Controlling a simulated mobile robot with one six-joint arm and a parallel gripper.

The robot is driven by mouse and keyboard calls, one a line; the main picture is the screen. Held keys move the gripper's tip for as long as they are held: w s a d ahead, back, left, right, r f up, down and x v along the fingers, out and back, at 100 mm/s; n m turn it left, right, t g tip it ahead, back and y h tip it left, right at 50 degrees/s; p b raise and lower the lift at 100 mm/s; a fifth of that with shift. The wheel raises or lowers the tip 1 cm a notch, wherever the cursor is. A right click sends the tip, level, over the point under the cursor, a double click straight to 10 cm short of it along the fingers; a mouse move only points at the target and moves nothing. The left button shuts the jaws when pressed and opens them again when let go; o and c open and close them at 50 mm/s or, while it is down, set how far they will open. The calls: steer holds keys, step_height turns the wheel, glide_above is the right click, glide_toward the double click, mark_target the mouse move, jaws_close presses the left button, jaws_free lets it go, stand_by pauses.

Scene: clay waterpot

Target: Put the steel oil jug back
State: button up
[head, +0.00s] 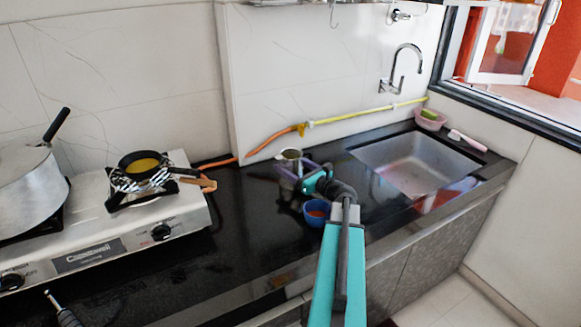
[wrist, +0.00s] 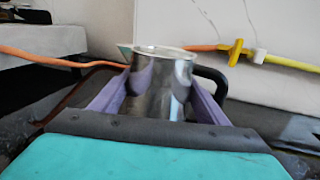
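The steel oil jug (wrist: 158,88) is a shiny upright cup with a pale spout on its left and a black handle on its right. My gripper (wrist: 160,95) has purple fingers, one along each side of the jug, and they appear to press on it. In the head view the jug's rim (head: 291,154) shows above the purple fingers of my gripper (head: 298,168), over the counter's back half. The jug's base is hidden by the gripper, so I cannot tell whether it touches the counter.
A blue bowl (head: 317,212) stands on the black counter (head: 245,230) close to my gripper. A gas stove (head: 150,225) with a small pan (head: 142,164) and a large pot (head: 28,188) is at left. The sink (head: 418,163) is at right. An orange-yellow hose (head: 272,140) runs along the wall.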

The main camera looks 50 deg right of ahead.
steer(key=o, duration=0.3)
steer(key=shift+r, duration=0.2)
steer(key=shift+r+p, duration=0.1)
steer(key=shift+p, duration=0.3)
steer(key=s, duration=0.4)
steer(key=s+b, duration=0.1)
steer(key=s, duration=0.3)
steer(key=s+b, duration=0.1)
steer(key=s, duration=0.3)
steer(key=shift+a, duration=0.25)
steer(key=shift+s, duration=0.15)
